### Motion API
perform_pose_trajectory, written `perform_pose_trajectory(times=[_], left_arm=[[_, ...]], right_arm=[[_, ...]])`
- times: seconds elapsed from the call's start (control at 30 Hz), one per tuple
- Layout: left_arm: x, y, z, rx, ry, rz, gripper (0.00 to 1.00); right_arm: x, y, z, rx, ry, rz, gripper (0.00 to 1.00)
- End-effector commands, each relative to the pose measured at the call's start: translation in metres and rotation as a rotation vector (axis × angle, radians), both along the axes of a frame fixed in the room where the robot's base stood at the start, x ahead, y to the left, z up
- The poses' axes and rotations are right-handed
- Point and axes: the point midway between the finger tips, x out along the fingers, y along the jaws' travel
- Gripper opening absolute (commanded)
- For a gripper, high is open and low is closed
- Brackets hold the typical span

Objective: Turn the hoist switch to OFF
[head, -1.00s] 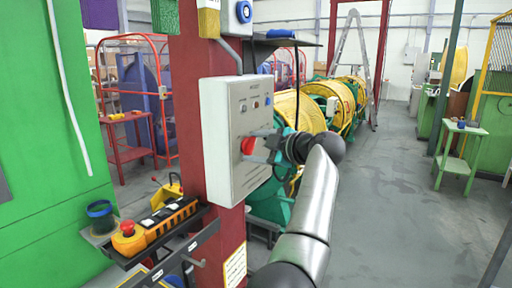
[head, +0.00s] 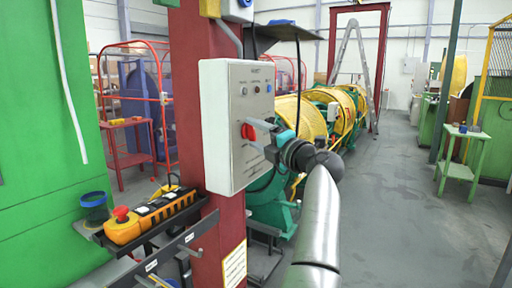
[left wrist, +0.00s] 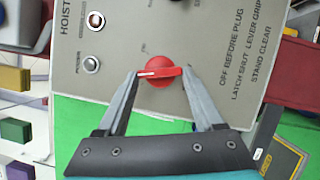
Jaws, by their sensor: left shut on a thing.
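The hoist switch is a red rotary knob (head: 249,131) on the front of a pale grey control box (head: 222,125). In the left wrist view the knob (left wrist: 160,72) has a bar handle with a white mark on its left half, pointing to the "HOIST" lettering side. My left gripper (head: 262,142) is at the knob. In the left wrist view its two fingertips (left wrist: 160,73) close on the two ends of the bar. The small labels around the knob are too small to read. My right gripper is not in view.
The box hangs on a red column (head: 190,80). A dark shelf (head: 285,32) juts out above the box. Open floor (head: 410,200) lies to the right.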

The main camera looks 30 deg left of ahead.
Motion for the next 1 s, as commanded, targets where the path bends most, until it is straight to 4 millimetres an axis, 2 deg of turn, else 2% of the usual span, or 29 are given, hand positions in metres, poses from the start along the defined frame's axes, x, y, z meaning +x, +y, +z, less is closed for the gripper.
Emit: perform_pose_trajectory(times=[0.03,0.1,0.43,0.7,0.83,1.0], left_arm=[[0.001,0.000,-0.008,0.000,-0.044,0.000,0.13],[0.001,0.000,-0.008,0.000,-0.108,0.000,0.13],[0.003,0.000,-0.009,0.000,-0.364,0.000,0.13],[0.004,0.000,-0.008,-0.003,-0.483,0.000,0.13],[0.004,0.000,-0.007,-0.002,-0.511,0.000,0.13],[0.004,0.000,-0.007,-0.003,-0.526,0.001,0.13]], right_arm=[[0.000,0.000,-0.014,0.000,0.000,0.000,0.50],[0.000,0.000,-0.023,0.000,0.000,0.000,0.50],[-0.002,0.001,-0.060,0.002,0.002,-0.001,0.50],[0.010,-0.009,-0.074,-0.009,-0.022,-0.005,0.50],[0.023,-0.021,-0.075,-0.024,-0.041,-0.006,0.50],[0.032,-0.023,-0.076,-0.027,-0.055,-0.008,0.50]])
